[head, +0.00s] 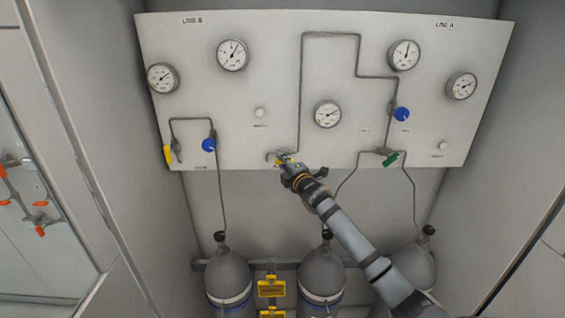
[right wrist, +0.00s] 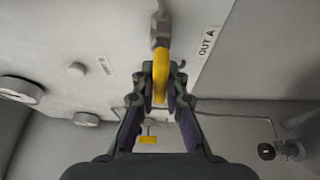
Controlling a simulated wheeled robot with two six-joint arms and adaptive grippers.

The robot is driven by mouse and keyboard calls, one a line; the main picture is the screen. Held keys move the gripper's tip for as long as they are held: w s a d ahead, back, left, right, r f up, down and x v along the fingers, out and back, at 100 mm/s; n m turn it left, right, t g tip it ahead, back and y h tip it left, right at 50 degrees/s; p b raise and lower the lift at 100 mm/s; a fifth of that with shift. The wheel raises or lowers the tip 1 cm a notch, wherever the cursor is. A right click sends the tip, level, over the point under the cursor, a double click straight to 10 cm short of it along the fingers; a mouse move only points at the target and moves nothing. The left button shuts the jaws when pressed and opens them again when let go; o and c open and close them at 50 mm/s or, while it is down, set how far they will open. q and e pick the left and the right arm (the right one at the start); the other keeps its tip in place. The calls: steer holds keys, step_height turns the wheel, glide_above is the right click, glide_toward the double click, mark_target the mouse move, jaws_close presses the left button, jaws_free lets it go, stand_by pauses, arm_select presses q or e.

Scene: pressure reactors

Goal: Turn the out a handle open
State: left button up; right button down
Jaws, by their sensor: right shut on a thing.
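The out A handle is a yellow lever (right wrist: 160,84) on a grey valve fitting, beside a label reading OUT A (right wrist: 207,42) in the right wrist view. In the head view a bit of its yellow (head: 279,162) shows at the lower middle edge of the panel, mostly covered by my gripper. My right gripper (head: 286,163) is at the handle; its fingers (right wrist: 161,92) are closed on the lever from both sides. The lever lies lengthwise between the fingers. My left gripper is in no view.
The white panel (head: 270,90) carries several gauges, blue knobs (head: 401,114) and pipes. A green handle (head: 391,159) is to the right, another yellow handle (head: 168,154) far left. Walls close in both sides.

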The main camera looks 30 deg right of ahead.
steer(key=c, duration=1.4)
jaws_free()
steer(key=shift+s, duration=0.1)
steer(key=s, duration=0.4)
steer(key=s+a, duration=0.1)
steer(key=s, duration=0.2)
steer(key=shift+a, duration=0.1)
steer(key=shift+s, duration=0.1)
